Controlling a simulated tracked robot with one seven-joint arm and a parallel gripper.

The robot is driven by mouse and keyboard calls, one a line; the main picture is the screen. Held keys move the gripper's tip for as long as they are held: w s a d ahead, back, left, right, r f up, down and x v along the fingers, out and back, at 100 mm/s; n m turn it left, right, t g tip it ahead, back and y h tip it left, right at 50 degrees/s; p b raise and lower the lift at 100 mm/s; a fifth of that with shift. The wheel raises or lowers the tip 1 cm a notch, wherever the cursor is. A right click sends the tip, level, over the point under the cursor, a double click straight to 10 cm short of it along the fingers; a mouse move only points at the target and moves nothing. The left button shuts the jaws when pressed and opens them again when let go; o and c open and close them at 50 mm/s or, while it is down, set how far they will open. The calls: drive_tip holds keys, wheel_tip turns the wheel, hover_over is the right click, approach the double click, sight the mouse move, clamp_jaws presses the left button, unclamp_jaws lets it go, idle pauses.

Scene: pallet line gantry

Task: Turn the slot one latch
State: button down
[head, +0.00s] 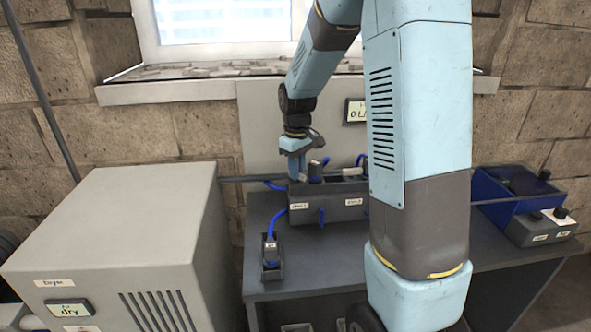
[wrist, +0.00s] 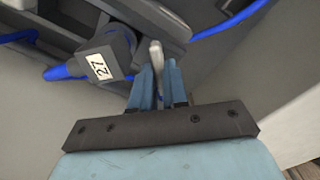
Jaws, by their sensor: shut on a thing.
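My gripper (head: 297,172) points down at the left end of the dark grey slot block (head: 330,213) on the bench, where the left of two small labels sits. In the wrist view my gripper (wrist: 155,75) is shut on a pale grey rounded lever, which looks like the slot one latch (wrist: 155,50). The lever stands up between the blue fingertips. A dark plug (wrist: 112,50) with a white "27" tag and a blue cable sits just left of the fingers, apart from them. The latch's base is partly hidden, so its turn angle is unclear.
A dark holder (head: 271,272) with a blue-cabled plug stands at the bench's front left. The grey dryer (head: 120,235) is left of the bench. A blue bin (head: 490,190) and a box with black knobs (head: 540,232) are at right. My arm hides the block's right end.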

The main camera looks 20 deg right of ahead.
drive_tip(key=n, duration=0.5)
drive_tip(key=shift+d, duration=0.1)
drive_tip(key=shift+r+n, duration=0.1)
drive_tip(key=shift+n, duration=2.1)
drive_tip(key=shift+w, duration=0.1)
drive_tip(key=c, duration=1.1)
unclamp_jaws()
wheel_tip(320, 180, up, 14)
drive_tip(key=shift+f, duration=0.2)
drive_tip(key=s+r+m+t, duration=0.1)
drive_tip(key=s+m+t, duration=0.1)
drive_tip(key=s+m, duration=0.3)
drive_tip(key=s+r+m+t, duration=0.1)
drive_tip(key=s+m, duration=0.4)
drive_tip(key=s, duration=0.8)
drive_tip(key=s+r+m+t, duration=0.1)
drive_tip(key=s+m+t, duration=0.1)
drive_tip(key=s+m, duration=0.3)
drive_tip(key=shift+s+a+r+m+t, duration=0.1)
drive_tip(key=shift+s+r, duration=0.05)
drive_tip(key=shift+s, duration=0.55)
drive_tip(key=shift+s+a+r+m+t, duration=0.1)
drive_tip(key=shift+s, duration=0.65)
drive_tip(key=shift+s+a+r+m+t, duration=0.1)
drive_tip(key=shift+s+r, duration=0.05)
drive_tip(key=shift+s, duration=0.55)
